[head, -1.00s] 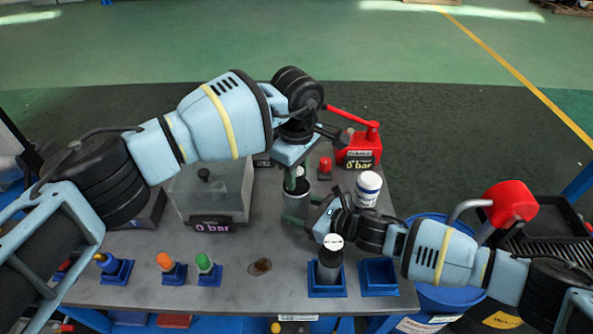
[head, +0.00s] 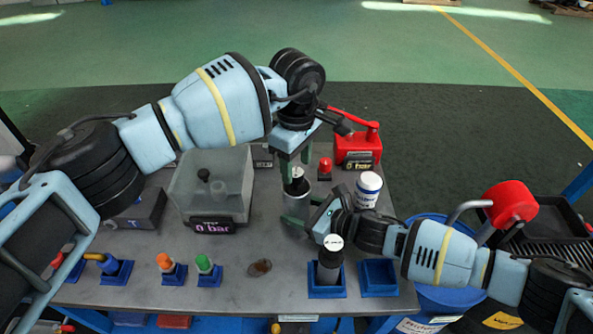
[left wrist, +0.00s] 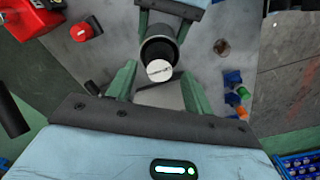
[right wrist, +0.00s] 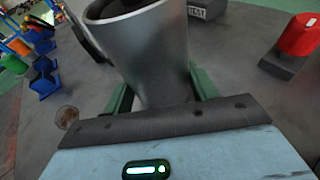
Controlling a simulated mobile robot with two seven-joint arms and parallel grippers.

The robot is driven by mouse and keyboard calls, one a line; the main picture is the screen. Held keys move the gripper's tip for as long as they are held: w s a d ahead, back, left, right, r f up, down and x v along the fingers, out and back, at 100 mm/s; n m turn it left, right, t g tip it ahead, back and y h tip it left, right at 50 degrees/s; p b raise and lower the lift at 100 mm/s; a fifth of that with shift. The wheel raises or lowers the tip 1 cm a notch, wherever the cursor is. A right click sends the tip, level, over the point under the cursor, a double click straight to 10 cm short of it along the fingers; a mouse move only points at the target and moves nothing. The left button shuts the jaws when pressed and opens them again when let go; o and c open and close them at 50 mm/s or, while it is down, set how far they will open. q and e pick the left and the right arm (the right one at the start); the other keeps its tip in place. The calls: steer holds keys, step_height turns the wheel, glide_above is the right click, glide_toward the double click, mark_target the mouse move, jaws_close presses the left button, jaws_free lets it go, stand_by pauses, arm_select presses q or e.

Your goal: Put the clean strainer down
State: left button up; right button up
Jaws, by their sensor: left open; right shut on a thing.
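A strainer with a white round top (head: 297,173) sits in the mouth of a dark grey cup. Its white top also shows in the left wrist view (left wrist: 159,71), inside the cup's rim (left wrist: 158,46). My left gripper (head: 294,162) is open just above the strainer, its fingers apart and empty. My right gripper (head: 298,214) is shut on the cup, whose metallic side fills the right wrist view (right wrist: 150,55). A second dark strainer with a white top (head: 330,258) stands upright in a blue holder. I cannot read which strainer is marked clean.
An empty blue holder (head: 378,278) is right of the filled one. A white jar (head: 368,190), a red box (head: 357,150) and a small red button (head: 325,167) stand nearby. The front middle of the bench is mostly clear.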

arm_select(q)
step_height(320, 180, up, 9)
arm_select(e)
steer(key=shift+f, duration=0.1)
stand_by(0.3)
arm_select(q)
steer(key=shift+f, duration=0.1)
arm_select(e)
steer(key=o, duration=0.8)
steer(key=v, duration=1.2)
